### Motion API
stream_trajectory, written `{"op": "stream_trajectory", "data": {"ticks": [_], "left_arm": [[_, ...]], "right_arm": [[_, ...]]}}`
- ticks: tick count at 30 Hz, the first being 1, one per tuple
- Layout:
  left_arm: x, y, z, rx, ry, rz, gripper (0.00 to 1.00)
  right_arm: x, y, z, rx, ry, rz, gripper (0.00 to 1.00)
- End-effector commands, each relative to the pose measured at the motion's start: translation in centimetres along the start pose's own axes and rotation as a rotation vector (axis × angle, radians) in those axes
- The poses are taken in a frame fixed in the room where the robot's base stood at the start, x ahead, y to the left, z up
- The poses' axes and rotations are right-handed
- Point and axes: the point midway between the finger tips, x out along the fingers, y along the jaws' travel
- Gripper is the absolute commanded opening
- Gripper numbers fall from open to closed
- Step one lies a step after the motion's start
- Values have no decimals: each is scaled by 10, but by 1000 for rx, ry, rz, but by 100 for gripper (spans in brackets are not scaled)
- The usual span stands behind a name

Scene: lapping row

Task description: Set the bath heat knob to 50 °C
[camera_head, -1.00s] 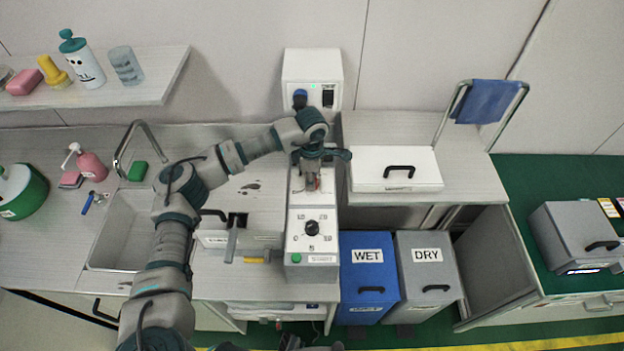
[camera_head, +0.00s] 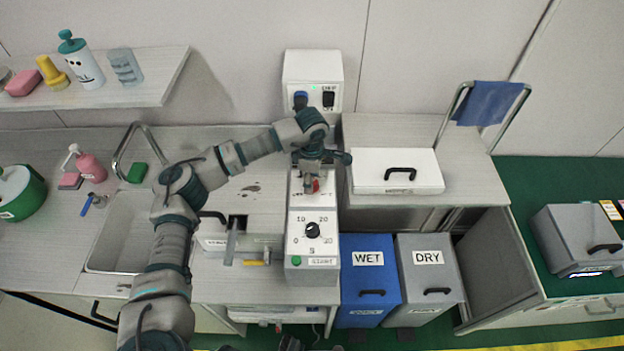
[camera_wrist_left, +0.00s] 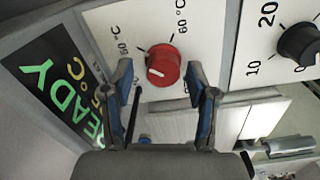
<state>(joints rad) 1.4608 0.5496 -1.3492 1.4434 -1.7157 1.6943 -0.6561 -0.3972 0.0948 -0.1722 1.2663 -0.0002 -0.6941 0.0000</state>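The red bath heat knob (camera_wrist_left: 163,66) shows in the left wrist view on a white panel, with a white pointer line aimed left and slightly down. Marks reading 60 °C (camera_wrist_left: 181,16) and, less clearly, 50 °C (camera_wrist_left: 122,42) stand around it. In the head view the red knob (camera_head: 313,186) is partly covered by my left gripper (camera_head: 309,181). In the wrist view the gripper's two blue-padded fingers (camera_wrist_left: 166,90) are apart, one to each side below the knob, with nothing between them gripped. My right gripper is not clearly visible.
A black dial (camera_head: 313,230) marked 10, 20 and 30 sits on the same unit, near a green button (camera_head: 296,261). A screen (camera_wrist_left: 62,88) beside the red knob reads READY. A white lidded box (camera_head: 397,168) stands to the right, a sink (camera_head: 122,235) to the left.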

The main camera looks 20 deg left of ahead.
Motion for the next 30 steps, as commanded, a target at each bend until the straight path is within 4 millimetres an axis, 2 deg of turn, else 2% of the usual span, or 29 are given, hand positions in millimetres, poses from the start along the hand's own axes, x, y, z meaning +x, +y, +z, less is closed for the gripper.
{"op": "stream_trajectory", "data": {"ticks": [7, 10, 14, 21, 24, 30], "left_arm": [[0, -1, 0, 2, 1, -3, 59], [-7, -1, 0, 2, 1, -3, 59], [-29, 0, 0, 2, 1, -1, 59], [-83, 1, 0, 1, -1, 0, 59], [-100, 1, 0, 1, -1, -1, 59], [-116, 1, 0, 1, 0, -3, 59]], "right_arm": [[0, -1, -1, 1, 5, -2, 40], [-1, -1, -1, 2, 6, -1, 40], [0, -1, 0, 1, 5, -1, 40], [0, -1, 0, 1, 4, -1, 40], [0, -1, 0, 1, 3, -1, 40], [0, -1, 0, 1, 3, 0, 40]]}}
